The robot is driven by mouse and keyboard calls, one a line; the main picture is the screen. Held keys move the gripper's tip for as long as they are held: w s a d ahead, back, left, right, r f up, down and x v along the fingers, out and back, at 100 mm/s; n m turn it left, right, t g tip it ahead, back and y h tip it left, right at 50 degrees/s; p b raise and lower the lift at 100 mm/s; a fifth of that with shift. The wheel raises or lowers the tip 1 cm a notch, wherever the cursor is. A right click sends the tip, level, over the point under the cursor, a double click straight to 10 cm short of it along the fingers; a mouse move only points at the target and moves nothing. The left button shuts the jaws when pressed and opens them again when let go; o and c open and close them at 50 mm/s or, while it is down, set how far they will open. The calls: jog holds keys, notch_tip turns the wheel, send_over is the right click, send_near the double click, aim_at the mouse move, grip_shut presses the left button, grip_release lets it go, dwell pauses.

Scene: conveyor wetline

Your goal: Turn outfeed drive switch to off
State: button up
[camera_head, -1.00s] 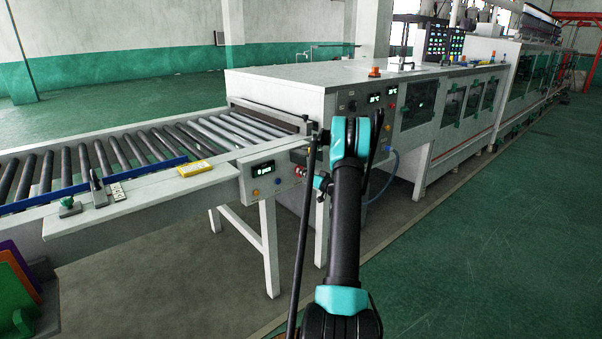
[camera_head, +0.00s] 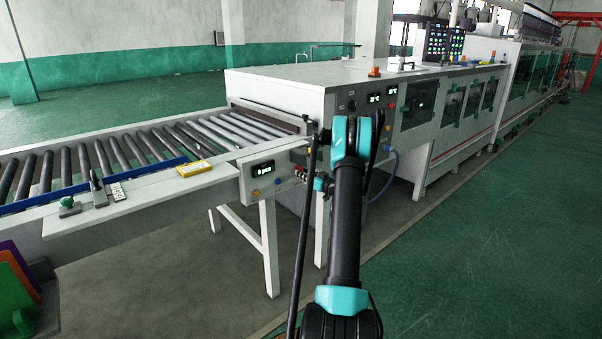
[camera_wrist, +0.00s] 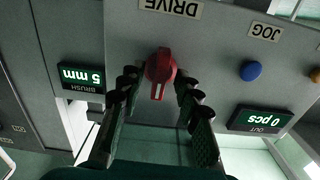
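The drive switch (camera_wrist: 160,68) is a red rotary knob with a white line on a grey panel, below an upside-down "DRIVE" label (camera_wrist: 171,7) in the wrist view. Its white line points down in that picture. My gripper (camera_wrist: 158,88) is open, with one dark ribbed finger on each side of the knob. Gaps show between the knob and both fingers, so it does not look gripped. In the head view, the outfeed control panel (camera_head: 258,184) is at the end of the roller conveyor, and my arm partly hides the area beside it.
In the wrist view, a blue JOG button (camera_wrist: 250,70), an "OUT 0 pcs" display (camera_wrist: 260,120) and a "BRUSH 5 mm" display (camera_wrist: 82,77) surround the switch. The head view shows the rollers (camera_head: 103,160), a yellow item (camera_head: 194,168) on the conveyor edge and open green floor at right.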

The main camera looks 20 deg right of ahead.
jog(key=v, duration=0.6)
jog(key=shift+s, duration=0.2)
dwell(0.4)
jog(key=s+a+r+g, duration=0.2)
jog(key=s+a+g, duration=0.2)
jog(key=s+a, duration=0.6)
jog(key=s+a+r+g, duration=0.2)
jog(key=s+a+g, duration=0.35)
jog(key=a, duration=0.85)
jog(key=s+a+f+m+g+h, duration=0.1)
jog(key=s+f+h, duration=0.2)
jog(key=s, duration=1.3)
jog(key=s+a+f+m+g+h, duration=0.1)
jog(key=s+f+m+g+h, duration=0.1)
jog(key=s, duration=1.4)
jog(key=shift+f+h, duration=0.5)
jog(key=shift+h, duration=0.1)
jog(key=shift+a, duration=0.2)
